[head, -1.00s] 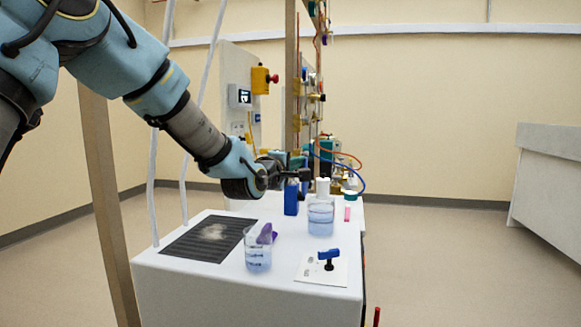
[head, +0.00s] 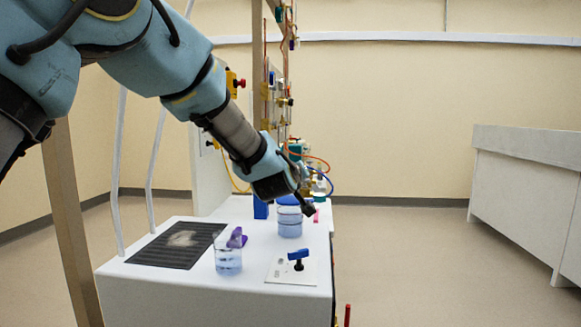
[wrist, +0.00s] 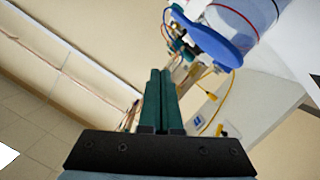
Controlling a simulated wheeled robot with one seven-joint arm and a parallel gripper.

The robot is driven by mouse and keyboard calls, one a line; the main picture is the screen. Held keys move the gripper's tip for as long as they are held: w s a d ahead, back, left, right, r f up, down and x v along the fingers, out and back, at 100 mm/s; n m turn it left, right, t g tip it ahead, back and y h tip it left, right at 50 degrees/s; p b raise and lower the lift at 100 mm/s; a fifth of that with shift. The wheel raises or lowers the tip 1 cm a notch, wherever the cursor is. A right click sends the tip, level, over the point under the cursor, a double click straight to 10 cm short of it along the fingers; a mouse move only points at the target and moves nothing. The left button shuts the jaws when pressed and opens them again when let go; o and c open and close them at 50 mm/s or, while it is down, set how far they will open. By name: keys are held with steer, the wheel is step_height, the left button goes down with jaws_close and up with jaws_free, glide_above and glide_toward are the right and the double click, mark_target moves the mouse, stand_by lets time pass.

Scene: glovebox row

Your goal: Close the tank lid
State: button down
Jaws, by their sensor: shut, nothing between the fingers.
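My gripper (head: 309,210) is in the middle of the head view, angled down to the right, just above and beside a clear round vessel (head: 290,228) with pale blue liquid. The arm's end partly hides the vessel's top, where a blue edge shows. I cannot tell from this view whether that edge is a lid. In the wrist view my gripper (wrist: 161,72) has its two dark green fingers together, with nothing between them. A blue oval disc (wrist: 212,42), perhaps the tank lid, lies beyond the fingertips to the right, beside a pale cylinder (wrist: 250,12). The fingers appear apart from it.
A clear beaker (head: 228,262) with a purple item (head: 237,238) stands on the white bench (head: 200,290), near a dark ribbed mat (head: 160,252). A blue-handled valve on a white plate (head: 298,256) is at front right. Panels, tubing and fittings stand behind; the right floor is clear.

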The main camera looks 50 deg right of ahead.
mark_target(295, 200)
steer(key=shift+s+d+f+m+t+y+p, duration=0.25)
steer(key=shift+s+f+m+p, duration=0.2)
steer(key=shift+f+m, duration=0.35)
steer(key=shift+s+d+f+m+t+y+p, duration=0.15)
steer(key=shift+s+d+f+m+p, duration=0.3)
steer(key=shift+f, duration=0.5)
steer(key=shift+s+d+f+m+t+y+p, duration=0.1)
steer(key=shift+s+f+m+t+y+p, duration=0.15)
steer(key=shift+f+m+p, duration=0.45)
steer(key=shift+f, duration=0.2)
steer(key=shift+r, duration=0.1)
